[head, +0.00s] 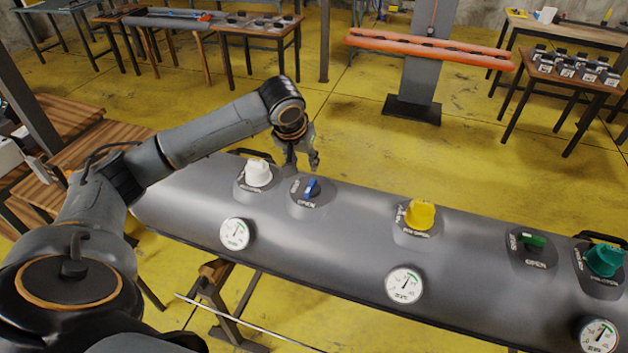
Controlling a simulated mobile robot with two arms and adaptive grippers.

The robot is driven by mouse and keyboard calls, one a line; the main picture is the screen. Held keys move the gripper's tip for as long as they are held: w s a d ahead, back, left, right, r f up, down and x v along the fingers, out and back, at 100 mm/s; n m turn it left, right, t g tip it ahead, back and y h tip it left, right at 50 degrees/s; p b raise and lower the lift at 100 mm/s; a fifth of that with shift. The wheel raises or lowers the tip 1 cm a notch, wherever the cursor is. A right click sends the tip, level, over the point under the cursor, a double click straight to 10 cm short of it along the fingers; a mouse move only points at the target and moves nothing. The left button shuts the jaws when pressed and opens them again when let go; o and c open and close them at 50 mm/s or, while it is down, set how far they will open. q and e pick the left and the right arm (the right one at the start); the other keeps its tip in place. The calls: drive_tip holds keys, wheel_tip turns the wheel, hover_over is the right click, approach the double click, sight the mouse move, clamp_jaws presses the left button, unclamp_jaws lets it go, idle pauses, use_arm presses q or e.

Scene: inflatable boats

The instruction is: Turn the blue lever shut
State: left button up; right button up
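The blue lever (312,187) sits on a dark patch with white lettering on the grey inflatable tube (330,248), near its left end. The lever's handle points roughly away from me, toward the back of the tube. My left gripper (303,167) hangs just above and behind the blue lever, fingers pointing down. A gap shows between its fingers and they look empty. Whether a finger touches the lever is hard to tell. My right gripper is not in view.
A white cap (258,173) stands close left of the lever. A yellow cap (420,214), a green lever (533,240) and a teal cap (604,260) sit farther right. Gauges (235,233) line the tube's near side. Tables and an orange tube (430,47) stand behind, with yellow floor between.

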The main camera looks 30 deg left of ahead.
sight(311, 184)
use_arm(q)
drive_tip(key=p+x, duration=0.3)
drive_tip(key=x, duration=1)
drive_tip(key=shift+w+a+f, duration=0.15)
drive_tip(key=shift+w+f, duration=0.05)
drive_tip(key=shift+w, duration=0.1)
clamp_jaws()
